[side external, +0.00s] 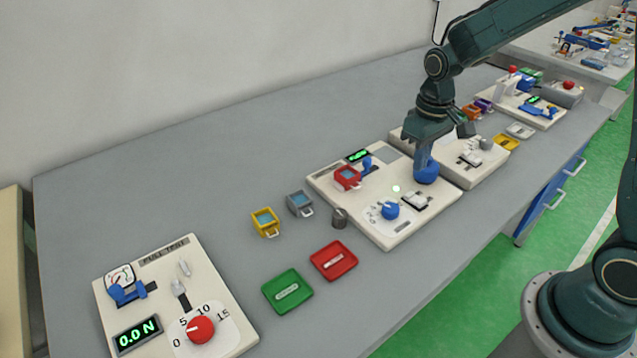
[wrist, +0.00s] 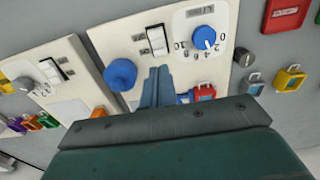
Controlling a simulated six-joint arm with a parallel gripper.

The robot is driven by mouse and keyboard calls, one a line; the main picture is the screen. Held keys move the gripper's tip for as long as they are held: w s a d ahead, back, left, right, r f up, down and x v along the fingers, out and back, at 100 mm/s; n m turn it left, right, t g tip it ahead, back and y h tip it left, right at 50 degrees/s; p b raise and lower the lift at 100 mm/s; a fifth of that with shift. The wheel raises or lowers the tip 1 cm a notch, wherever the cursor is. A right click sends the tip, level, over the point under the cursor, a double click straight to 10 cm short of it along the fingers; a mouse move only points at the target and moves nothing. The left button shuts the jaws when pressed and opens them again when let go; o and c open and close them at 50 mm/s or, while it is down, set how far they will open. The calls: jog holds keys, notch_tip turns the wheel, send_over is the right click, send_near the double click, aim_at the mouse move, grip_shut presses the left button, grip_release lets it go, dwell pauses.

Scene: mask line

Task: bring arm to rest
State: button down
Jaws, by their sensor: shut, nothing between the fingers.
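My gripper (side external: 422,160) hangs over the right part of the middle cream panel (side external: 380,232), fingers pointing down. Its blue fingers are together and empty. In the side view the fingertips appear just above or behind the round blue button (side external: 427,175); contact cannot be told there. In the wrist view my gripper (wrist: 158,72) shows beside the blue button (wrist: 120,74), with a visible gap, and near a white rocker switch (wrist: 157,39).
A second cream panel (side external: 468,178) stands close to the right. Yellow (side external: 265,222) and grey (side external: 299,203) boxes, a metal cylinder (side external: 339,218), and green (side external: 287,291) and red (side external: 334,260) trays lie left. A pull test panel (side external: 158,258) is front left. The table's back left is clear.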

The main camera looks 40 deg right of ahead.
jog(key=s+a+r+t, duration=0.2)
jog(key=s+r, duration=0.6)
jog(key=s, duration=0.2)
jog(key=s+a+r+t, duration=0.2)
jog(key=s+r+t, duration=0.1)
jog(key=s+r, duration=0.5)
jog(key=shift+s+r+t, duration=0.2)
jog(key=shift+s+t, duration=0.1)
jog(key=shift+s, duration=0.6)
jog(key=c, duration=2.2)
grip_release()
